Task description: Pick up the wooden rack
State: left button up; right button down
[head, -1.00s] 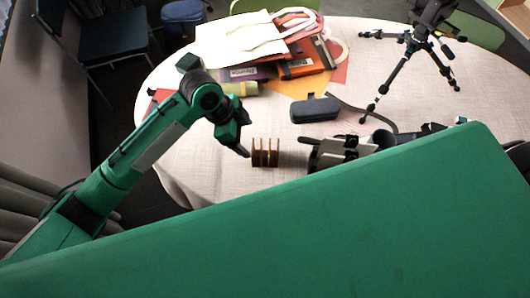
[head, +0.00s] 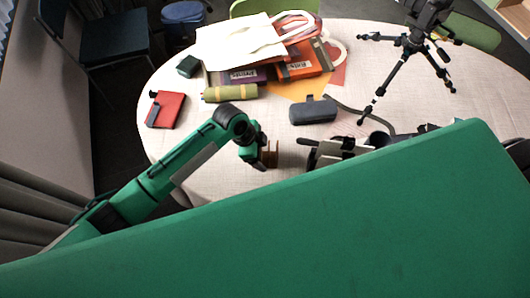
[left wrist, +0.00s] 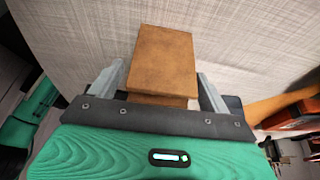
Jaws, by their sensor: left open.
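The wooden rack (head: 271,154) stands on the white table near its front edge, partly hidden by my left gripper in the head view. In the left wrist view the brown wooden rack (left wrist: 162,62) lies between the two grey fingers. My left gripper (head: 262,160) is open around the rack, with one finger on each side. In the left wrist view the left gripper (left wrist: 161,85) shows small gaps between fingers and wood. My right gripper is not in view.
Right of the rack is a dark-and-light device (head: 335,152). A dark case (head: 313,110), a green-yellow roll (head: 230,93), a red notebook (head: 166,110), books (head: 302,66) under a cream bag (head: 240,42) and a black tripod (head: 408,48) stand farther back. My green body covers the foreground.

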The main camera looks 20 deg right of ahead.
pick_arm(q)
jog(key=shift+x, duration=1)
jog(key=c, duration=1.1)
jog(key=shift+c, duration=0.2)
